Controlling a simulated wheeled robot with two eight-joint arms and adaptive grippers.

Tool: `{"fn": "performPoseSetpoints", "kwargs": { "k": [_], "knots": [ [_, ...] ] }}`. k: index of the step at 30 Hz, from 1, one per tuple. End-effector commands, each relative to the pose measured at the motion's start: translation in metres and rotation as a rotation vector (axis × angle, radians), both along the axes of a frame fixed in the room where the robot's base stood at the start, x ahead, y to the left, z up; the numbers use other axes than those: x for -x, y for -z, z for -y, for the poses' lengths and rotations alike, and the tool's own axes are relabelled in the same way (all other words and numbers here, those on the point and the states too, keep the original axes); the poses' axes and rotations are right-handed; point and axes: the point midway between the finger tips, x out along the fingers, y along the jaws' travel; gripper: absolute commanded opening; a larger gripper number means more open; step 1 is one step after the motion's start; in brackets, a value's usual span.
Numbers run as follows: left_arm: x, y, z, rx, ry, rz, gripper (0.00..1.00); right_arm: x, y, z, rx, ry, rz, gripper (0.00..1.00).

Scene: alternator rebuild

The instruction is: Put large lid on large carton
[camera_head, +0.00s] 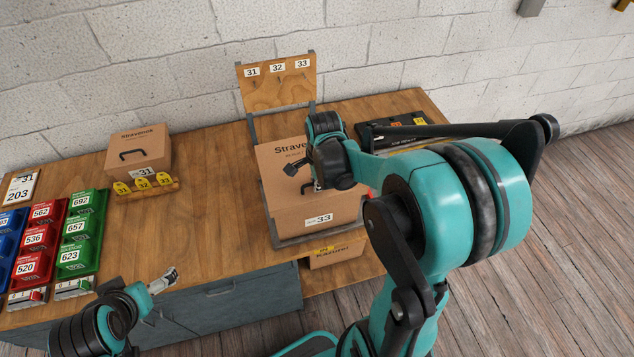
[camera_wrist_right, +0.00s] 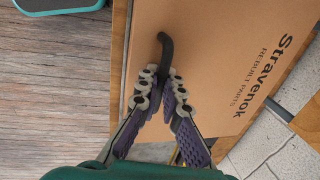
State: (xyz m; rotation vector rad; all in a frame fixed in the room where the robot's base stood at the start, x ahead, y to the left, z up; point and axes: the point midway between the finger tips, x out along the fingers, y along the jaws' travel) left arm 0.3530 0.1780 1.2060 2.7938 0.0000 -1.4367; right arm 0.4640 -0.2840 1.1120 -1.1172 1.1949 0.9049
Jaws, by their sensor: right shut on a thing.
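The large carton (camera_head: 318,222), brown with a 33 label, stands at the front edge of the bench in a grey metal frame. The large lid (camera_head: 275,158), brown with Stravenok print, is over the carton; I cannot tell whether it is fully seated. The right wrist view shows the lid (camera_wrist_right: 225,60) with its black handle (camera_wrist_right: 166,48). My right gripper (camera_head: 305,178) is over the lid, and its fingers (camera_wrist_right: 163,82) are shut on the handle. My right arm hides the lid's right part. My left gripper (camera_head: 168,278) is near the bench's front edge, away from the carton.
Red, green and blue bins (camera_head: 78,235) fill the left end. A board (camera_head: 278,82) with hooks rises behind the large carton. A black case (camera_head: 395,128) lies right.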

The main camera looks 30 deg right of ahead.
Motion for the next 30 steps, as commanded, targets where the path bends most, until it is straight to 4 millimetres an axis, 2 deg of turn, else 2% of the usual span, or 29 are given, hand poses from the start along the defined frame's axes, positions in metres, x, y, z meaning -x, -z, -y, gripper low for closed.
{"fn": "performPoseSetpoints", "kwargs": {
  "k": [7, 9, 10, 20, 25, 30],
  "knots": [
    [0.0, 0.007, 0.0, 0.0, 0.0, 0.0, 0.98, 0.0, 0.007, 0.0, 0.0, 0.0, 0.0, 0.0],
    [0.0, 0.005, 0.0, 0.0, 0.0, 0.0, 0.98, 0.0, 0.005, 0.0, 0.0, 0.0, 0.0, 0.24],
    [0.0, 0.005, 0.0, 0.0, 0.0, 0.0, 0.98, 0.0, 0.005, 0.0, 0.0, 0.0, 0.0, 0.27],
    [0.0, 0.003, 0.0, 0.0, 0.0, 0.0, 0.98, 0.0, 0.003, 0.0, 0.0, 0.0, 0.0, 0.27],
    [0.0, -0.005, 0.0, 0.0, 0.0, 0.0, 0.98, 0.003, -0.018, 0.0, 0.0, 0.0, 0.0, 0.27],
    [0.0, -0.013, 0.0, 0.0, 0.0, 0.0, 0.98, 0.01, -0.057, -0.002, 0.0, 0.0, 0.0, 0.27]
  ]
}}
